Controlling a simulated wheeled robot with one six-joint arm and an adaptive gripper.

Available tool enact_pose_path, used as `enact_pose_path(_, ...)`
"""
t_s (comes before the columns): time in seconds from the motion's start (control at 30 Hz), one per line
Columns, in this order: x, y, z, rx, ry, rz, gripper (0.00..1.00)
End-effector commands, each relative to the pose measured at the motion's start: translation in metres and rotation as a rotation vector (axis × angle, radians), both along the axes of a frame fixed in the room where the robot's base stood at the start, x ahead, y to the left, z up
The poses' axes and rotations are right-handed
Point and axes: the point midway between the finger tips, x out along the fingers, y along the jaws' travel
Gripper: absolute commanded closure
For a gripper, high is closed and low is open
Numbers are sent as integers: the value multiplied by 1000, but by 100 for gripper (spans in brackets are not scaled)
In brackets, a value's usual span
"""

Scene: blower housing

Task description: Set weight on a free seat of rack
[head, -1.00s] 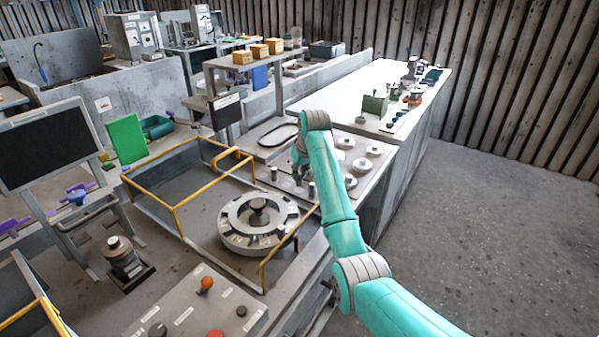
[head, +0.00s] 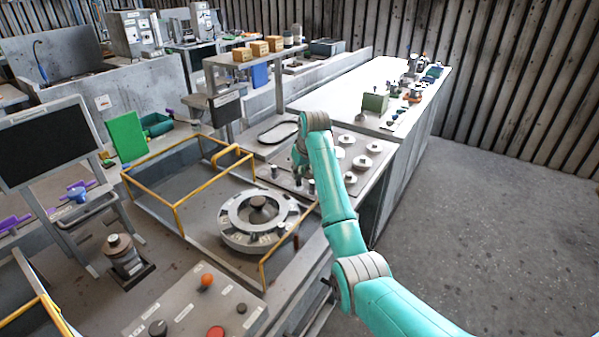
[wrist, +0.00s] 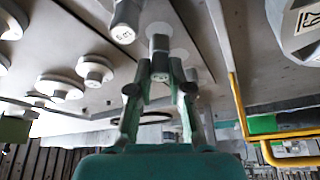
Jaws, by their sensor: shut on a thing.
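My gripper (wrist: 160,86) is shut on a small grey cylindrical weight (wrist: 160,62), with one finger on each side of it in the wrist view. The far end of the weight lies over a pale round patch on the grey rack (wrist: 75,25); I cannot tell whether it touches. A second cylindrical weight (wrist: 124,20) stands close by at upper left. Round, knobbed disc weights (wrist: 95,68) sit further left. In the head view, my gripper (head: 299,165) is over the rack (head: 375,178), mostly hidden by my arm. A short cylinder (head: 275,172) stands left of it.
A round blower housing (head: 258,218) sits left of the rack, inside yellow rails (head: 178,212). The long pale bench (head: 340,98) beyond holds a green box (head: 375,103). Floor at right is clear.

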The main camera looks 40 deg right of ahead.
Motion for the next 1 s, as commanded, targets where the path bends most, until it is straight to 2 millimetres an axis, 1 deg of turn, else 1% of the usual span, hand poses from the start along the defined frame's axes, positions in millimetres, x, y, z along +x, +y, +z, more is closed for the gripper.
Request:
enact_pose_path(0.23, 0, 0, -2, 0, 0, 0, 100)
enact_pose_path(0.6, 0, 0, -10, 0, 0, 0, 100)
enact_pose_path(0.9, 0, 0, -10, 0, 0, 0, 100)
enact_pose_path(0.93, 0, 0, -10, 0, 0, 0, 79)
enact_pose_path(0.97, 0, 0, -10, 0, 0, 0, 71)
enact_pose_path(1.0, 0, 0, -10, 0, 0, 0, 61)
